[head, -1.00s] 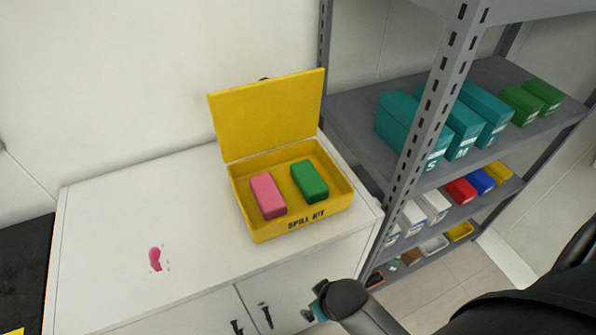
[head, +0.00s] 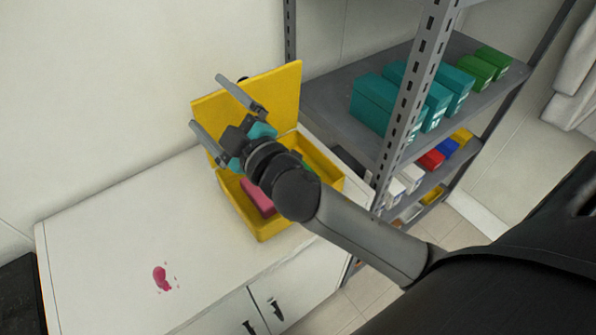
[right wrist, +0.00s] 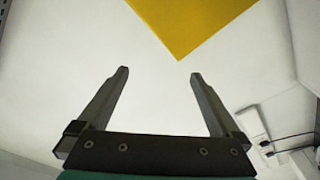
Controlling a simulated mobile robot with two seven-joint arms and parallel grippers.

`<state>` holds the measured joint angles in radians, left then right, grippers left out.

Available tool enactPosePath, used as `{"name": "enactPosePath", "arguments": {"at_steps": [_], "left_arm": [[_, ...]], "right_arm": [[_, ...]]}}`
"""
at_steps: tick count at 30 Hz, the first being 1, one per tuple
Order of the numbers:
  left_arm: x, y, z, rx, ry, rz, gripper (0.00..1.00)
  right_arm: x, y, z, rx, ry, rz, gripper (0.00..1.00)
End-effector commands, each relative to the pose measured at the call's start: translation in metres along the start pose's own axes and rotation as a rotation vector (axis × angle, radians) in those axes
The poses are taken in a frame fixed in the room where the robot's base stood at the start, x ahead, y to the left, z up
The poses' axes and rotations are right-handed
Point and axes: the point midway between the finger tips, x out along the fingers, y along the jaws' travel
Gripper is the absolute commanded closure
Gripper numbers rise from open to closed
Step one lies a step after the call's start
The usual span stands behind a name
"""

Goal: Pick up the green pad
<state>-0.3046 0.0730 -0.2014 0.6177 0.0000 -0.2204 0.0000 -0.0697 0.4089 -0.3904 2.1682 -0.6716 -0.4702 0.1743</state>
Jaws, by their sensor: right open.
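The green pad (head: 312,172) is in the yellow spill kit box (head: 268,232), mostly hidden behind my right arm in the head view. A pink pad (head: 258,197) lies to its left in the same box, also partly covered. My right gripper (head: 205,103) is open and empty, held above the box in front of its raised lid (head: 285,95). In the right wrist view, the open fingers (right wrist: 158,75) have nothing between them, and a corner of the yellow lid (right wrist: 195,22) shows beyond them. My left gripper is not in view.
The box stands on a white cabinet (head: 105,235) with a pink spill (head: 162,279) on its top. A grey metal shelf (head: 340,100) with teal boxes (head: 383,103) and green boxes stands close on the right. The cabinet's left side is clear.

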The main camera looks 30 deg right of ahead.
Motion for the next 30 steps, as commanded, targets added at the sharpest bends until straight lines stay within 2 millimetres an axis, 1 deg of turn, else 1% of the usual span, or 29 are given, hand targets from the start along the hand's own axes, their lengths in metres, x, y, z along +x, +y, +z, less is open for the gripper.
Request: {"name": "enactPosePath", "arguments": {"at_steps": [1, 2, 3, 6, 7, 9, 10, 12, 14, 15, 17, 18, 20, 21, 23, 24, 26, 27, 29, 30], "left_arm": [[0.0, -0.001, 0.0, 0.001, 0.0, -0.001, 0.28], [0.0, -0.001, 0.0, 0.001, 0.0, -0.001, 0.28], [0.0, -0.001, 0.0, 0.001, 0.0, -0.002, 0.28], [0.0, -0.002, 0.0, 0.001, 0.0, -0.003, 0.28], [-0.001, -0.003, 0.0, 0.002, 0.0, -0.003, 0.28], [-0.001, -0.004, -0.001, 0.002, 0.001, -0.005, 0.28], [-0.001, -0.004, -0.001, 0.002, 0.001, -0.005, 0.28], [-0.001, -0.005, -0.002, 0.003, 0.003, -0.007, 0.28], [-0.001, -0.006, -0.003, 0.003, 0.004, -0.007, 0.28], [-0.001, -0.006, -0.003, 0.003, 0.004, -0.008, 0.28], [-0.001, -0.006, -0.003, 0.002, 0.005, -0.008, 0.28], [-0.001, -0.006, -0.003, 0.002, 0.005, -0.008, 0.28], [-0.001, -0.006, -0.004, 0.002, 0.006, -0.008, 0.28], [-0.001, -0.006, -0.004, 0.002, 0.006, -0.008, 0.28], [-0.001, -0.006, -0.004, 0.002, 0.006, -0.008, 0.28], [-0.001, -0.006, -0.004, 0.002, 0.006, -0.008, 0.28], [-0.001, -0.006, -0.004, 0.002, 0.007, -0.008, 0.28], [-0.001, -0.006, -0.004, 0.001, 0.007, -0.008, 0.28], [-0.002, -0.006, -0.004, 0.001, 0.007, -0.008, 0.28], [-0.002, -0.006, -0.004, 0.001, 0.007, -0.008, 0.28]], "right_arm": [[0.009, 0.004, -0.024, -0.077, 0.116, 0.002, 0.0], [0.011, 0.003, -0.037, -0.122, 0.184, -0.002, 0.0], [0.014, 0.002, -0.055, -0.183, 0.273, -0.01, 0.0], [0.014, -0.01, -0.091, -0.343, 0.483, -0.053, 0.0], [0.012, -0.015, -0.1, -0.393, 0.543, -0.072, 0.0], [0.007, -0.03, -0.114, -0.513, 0.674, -0.129, 0.0], [0.004, -0.037, -0.118, -0.566, 0.726, -0.157, 0.0], [-0.003, -0.054, -0.12, -0.692, 0.837, -0.237, 0.0], [-0.009, -0.069, -0.115, -0.803, 0.917, -0.317, 0.0], [-0.013, -0.078, -0.107, -0.879, 0.964, -0.378, 0.0], [-0.018, -0.088, -0.092, -0.992, 1.02, -0.476, 0.0], [-0.021, -0.094, -0.078, -1.065, 1.048, -0.549, 0.0], [-0.025, -0.098, -0.053, -1.177, 1.075, -0.666, 0.0], [-0.027, -0.098, -0.034, -1.248, 1.082, -0.75, 0.0], [-0.03, -0.094, -0.003, -1.352, 1.075, -0.884, 0.0], [-0.032, -0.086, 0.019, -1.419, 1.057, -0.976, 0.0], [-0.034, -0.071, 0.052, -1.509, 1.014, -1.12, 0.0], [-0.036, -0.059, 0.074, -1.56, 0.975, -1.215, 0.0], [-0.039, -0.037, 0.102, -1.625, 0.905, -1.347, 0.0], [-0.042, -0.021, 0.119, -1.657, 0.853, -1.429, 0.0]]}}
